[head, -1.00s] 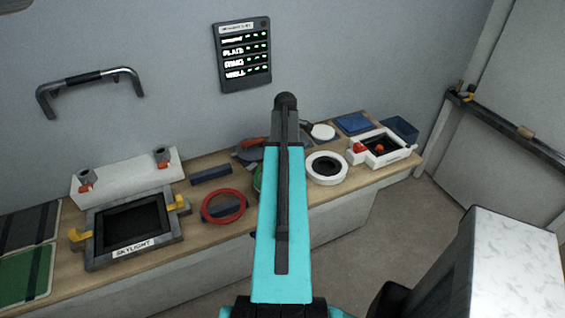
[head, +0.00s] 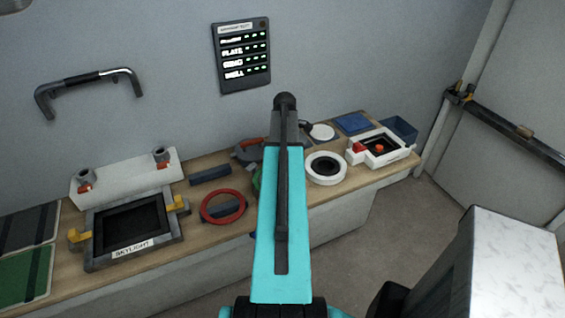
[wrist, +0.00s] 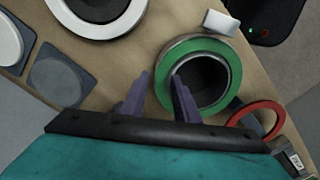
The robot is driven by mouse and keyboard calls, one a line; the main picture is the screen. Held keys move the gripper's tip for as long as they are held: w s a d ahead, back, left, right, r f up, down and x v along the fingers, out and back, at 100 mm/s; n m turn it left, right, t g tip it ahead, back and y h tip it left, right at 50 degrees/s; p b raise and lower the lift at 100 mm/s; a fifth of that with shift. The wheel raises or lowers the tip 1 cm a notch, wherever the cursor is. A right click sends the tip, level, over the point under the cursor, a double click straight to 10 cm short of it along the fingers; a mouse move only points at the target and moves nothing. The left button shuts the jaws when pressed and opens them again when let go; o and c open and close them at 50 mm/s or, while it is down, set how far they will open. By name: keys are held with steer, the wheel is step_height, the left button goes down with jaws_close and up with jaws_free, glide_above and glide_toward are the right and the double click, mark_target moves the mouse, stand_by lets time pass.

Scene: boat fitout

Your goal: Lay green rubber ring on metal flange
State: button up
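The green rubber ring (wrist: 221,109) lies flat around the dark round opening of the metal flange (wrist: 165,53) in the wrist view. A silver edge of the flange shows outside the green band. In the head view my arm hides most of both, and only a sliver of green (head: 257,183) shows at its left side. My gripper (wrist: 161,77) has its two dark fingers apart. One finger is outside the left side of the ring, the other over the opening. The green band passes between them in the picture; I cannot tell whether they touch it.
A red ring (head: 206,215) lies left of my arm. A white round part with a dark centre (head: 326,181) stands to the right. The skylight frame (head: 97,258) is on the left of the bench. A small white block (wrist: 221,22) is close to the flange.

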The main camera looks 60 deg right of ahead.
steer(key=shift+a+f, duration=0.1)
steer(key=shift+a, duration=0.15)
step_height(320, 180, up, 14)
steer(key=b, duration=0.3)
steer(key=shift+d, duration=0.3)
stand_by(0.4)
stand_by(0.5)
